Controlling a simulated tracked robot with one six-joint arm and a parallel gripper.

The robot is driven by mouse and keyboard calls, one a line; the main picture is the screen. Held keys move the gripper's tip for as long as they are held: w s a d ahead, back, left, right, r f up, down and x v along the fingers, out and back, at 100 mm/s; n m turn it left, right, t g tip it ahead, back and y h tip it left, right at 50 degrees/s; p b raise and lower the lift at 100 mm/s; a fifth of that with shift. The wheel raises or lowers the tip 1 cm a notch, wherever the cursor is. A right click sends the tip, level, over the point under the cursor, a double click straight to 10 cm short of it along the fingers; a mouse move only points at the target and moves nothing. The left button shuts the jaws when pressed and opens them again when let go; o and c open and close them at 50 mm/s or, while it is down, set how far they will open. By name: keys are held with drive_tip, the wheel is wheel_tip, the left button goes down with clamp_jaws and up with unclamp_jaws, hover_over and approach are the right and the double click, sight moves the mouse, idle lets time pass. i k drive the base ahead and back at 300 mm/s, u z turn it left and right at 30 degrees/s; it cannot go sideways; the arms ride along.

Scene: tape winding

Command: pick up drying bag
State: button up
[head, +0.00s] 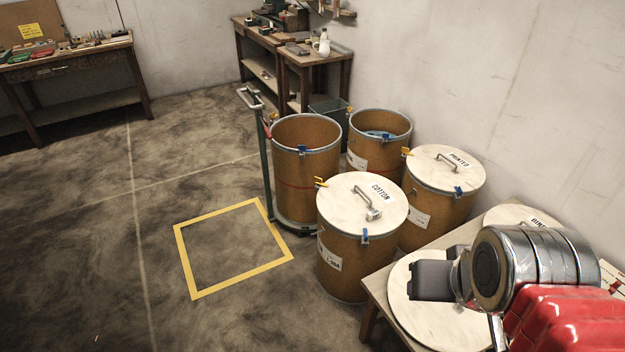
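I cannot make out a drying bag in the head view. One lidless brown drum (377,148) holds something bluish, too small to identify. The other lidless drum (306,160) stands on a green hand truck (267,165), and its bottom is hidden. My gripper (414,281) is at the lower right, seen as a dark block over a round wooden lid (420,325) on a low wooden table. I cannot tell whether its fingers are open or shut, and I see nothing held in it.
Lidded drums marked COTTON (345,255) and PRINTED (440,215) stand left of the low table (376,290). A green bin (330,111) and a workbench (318,60) are behind. A yellow floor square (183,250) lies empty, with clear floor to its left.

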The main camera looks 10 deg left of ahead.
sight(374, 214)
drive_tip(key=k, duration=0.65)
drive_tip(key=u, duration=0.5)
drive_tip(key=i, duration=0.75)
drive_tip(key=u, duration=0.7)
drive_tip(key=i, duration=1.45)
drive_tip(key=z, duration=0.65)
drive_tip(key=i, duration=0.45)
drive_tip(key=z, duration=0.2)
